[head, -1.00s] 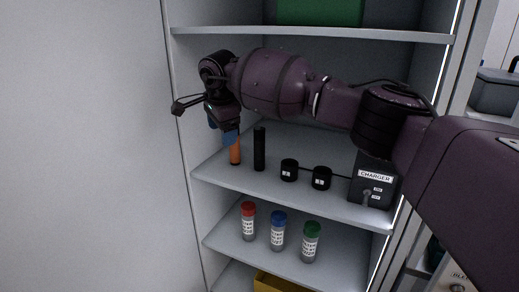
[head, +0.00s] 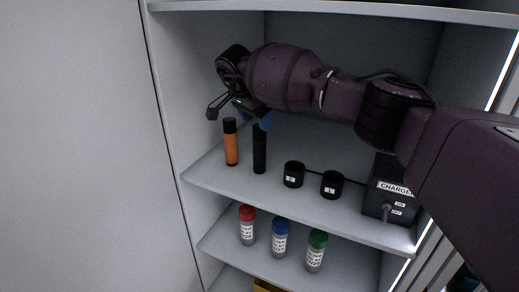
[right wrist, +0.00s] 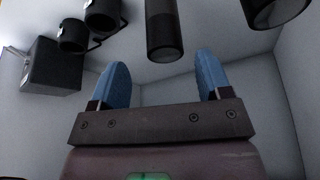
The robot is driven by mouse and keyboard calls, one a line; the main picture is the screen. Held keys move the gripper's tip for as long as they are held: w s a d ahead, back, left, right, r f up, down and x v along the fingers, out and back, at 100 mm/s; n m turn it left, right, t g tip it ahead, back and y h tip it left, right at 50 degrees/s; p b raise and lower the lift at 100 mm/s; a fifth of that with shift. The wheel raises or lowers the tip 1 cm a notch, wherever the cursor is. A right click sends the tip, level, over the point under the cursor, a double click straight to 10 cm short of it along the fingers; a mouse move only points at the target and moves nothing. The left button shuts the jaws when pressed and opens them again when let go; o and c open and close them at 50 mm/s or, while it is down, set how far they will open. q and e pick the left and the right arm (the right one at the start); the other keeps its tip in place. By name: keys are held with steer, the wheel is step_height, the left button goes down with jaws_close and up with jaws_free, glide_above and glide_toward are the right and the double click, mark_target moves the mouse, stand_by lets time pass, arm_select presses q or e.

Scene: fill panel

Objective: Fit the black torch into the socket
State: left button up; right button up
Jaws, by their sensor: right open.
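The black torch (head: 259,152) stands upright on the shelf, right of an orange torch with a black top (head: 231,146). Two short black cup sockets, the left one (head: 293,175) and the right one (head: 332,185), stand farther right. My right gripper (head: 264,121) is at the black torch's upper end, its blue fingers partly hidden by my wrist. In the right wrist view the gripper (right wrist: 162,75) is open and empty. The black torch (right wrist: 163,28) lies ahead of the gap, roughly centred. My left gripper is out of view.
A dark charger box (head: 392,196) stands at the shelf's right end, joined to the sockets by a cable. Red-, blue- and green-capped bottles (head: 280,240) stand on the shelf below. Cabinet walls and the upper shelf (head: 340,10) enclose the space.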

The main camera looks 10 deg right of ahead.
mark_target(261, 133)
steer(key=shift+w+x, duration=0.2)
steer(key=shift+x, duration=2.95)
steer(key=shift+a, duration=0.1)
steer(key=shift+r, duration=0.1)
jaws_close()
